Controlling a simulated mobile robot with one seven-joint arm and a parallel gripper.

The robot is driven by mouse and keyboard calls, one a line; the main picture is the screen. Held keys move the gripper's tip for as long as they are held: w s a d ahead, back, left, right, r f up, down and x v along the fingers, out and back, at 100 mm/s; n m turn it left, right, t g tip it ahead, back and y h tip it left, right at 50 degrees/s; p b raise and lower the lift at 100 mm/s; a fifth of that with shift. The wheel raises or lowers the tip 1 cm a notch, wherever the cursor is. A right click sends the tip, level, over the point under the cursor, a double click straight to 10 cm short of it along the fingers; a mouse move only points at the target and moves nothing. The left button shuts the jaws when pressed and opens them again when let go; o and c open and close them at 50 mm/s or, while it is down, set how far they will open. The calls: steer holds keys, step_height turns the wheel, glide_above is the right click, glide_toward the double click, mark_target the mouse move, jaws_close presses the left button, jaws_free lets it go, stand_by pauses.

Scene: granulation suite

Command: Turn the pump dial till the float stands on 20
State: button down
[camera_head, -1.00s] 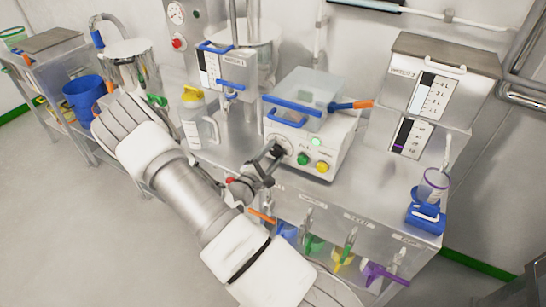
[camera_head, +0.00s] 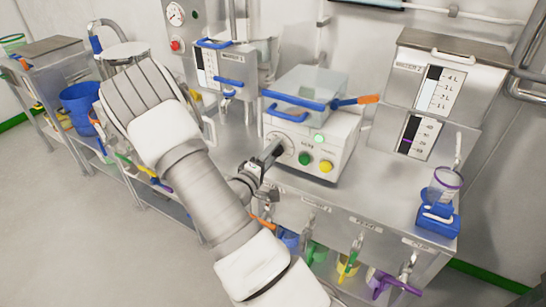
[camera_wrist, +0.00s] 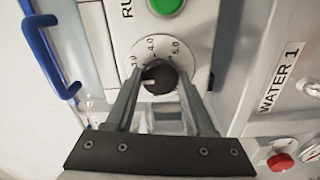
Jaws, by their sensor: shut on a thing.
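The pump dial (camera_wrist: 160,76) is a black knob with a white pointer line, on a white scale plate showing 4.0 and 5.0. The line points left, near the scale's left-hand number. My gripper (camera_wrist: 157,92) is shut on the dial, one finger at each side.
A green button (camera_head: 305,158) and a yellow button (camera_head: 326,166) sit right of the dial. A clear-walled cup (camera_head: 446,182) stands on a blue base at the bench's right end.

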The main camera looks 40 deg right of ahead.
stand_by(0.5)
steer(key=shift+c, duration=1.3)
jaws_free()
steer(key=shift+a, duration=0.1)
steer(key=v, duration=1.7)
steer(key=shift+s+a, duration=0.1)
steer(key=shift+s, duration=0.1)
